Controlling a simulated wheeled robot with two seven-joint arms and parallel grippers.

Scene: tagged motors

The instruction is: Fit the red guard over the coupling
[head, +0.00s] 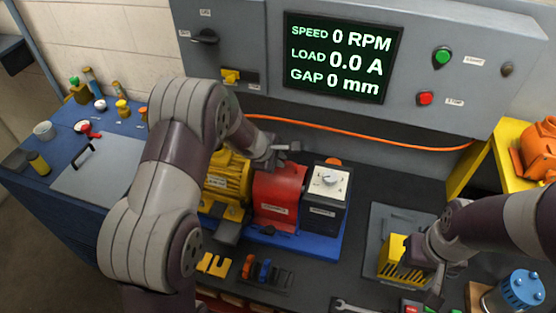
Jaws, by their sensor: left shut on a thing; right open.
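The red guard (279,198) sits between the yellow motor (228,178) and a dark box with a white dial face (329,187), above the blue base (311,240). The coupling is not visible; the guard covers the space between motor and box. I cannot tell whether the guard rests fully on the base. My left gripper (277,158) is at the top of the guard and shut on it; the fingers are partly hidden. My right gripper (434,272) is open at the right, beside a yellow ribbed part (397,260), with no clear hold on it.
The yellow part is on a grey plate (385,222). Yellow and coloured small parts (264,271) and a wrench (352,307) lie at the front. A control panel (420,60) with a screen reading 0 RPM stands behind. An orange cable (350,138) runs along the back.

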